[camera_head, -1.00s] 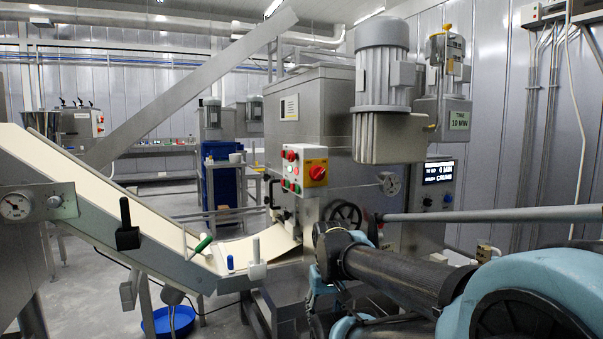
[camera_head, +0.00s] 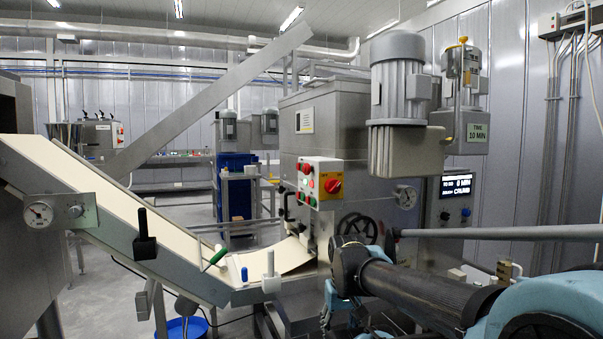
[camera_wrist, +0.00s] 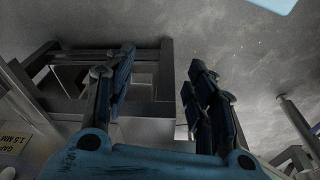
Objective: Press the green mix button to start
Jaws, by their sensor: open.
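The control box (camera_head: 319,184) with a red switch on yellow and several small buttons is on the front of the steel mixer (camera_head: 345,130). The buttons do not show in that view.
A sloping conveyor (camera_head: 110,205) with upright handles lies left of the mixer. A handwheel (camera_head: 358,229) and a lit display (camera_head: 457,187) reading "0 MIN" and "CRUMB" are near my arm. A steel frame (camera_wrist: 150,105) is beneath my fingers. A blue tub (camera_head: 182,328) sits on the floor.

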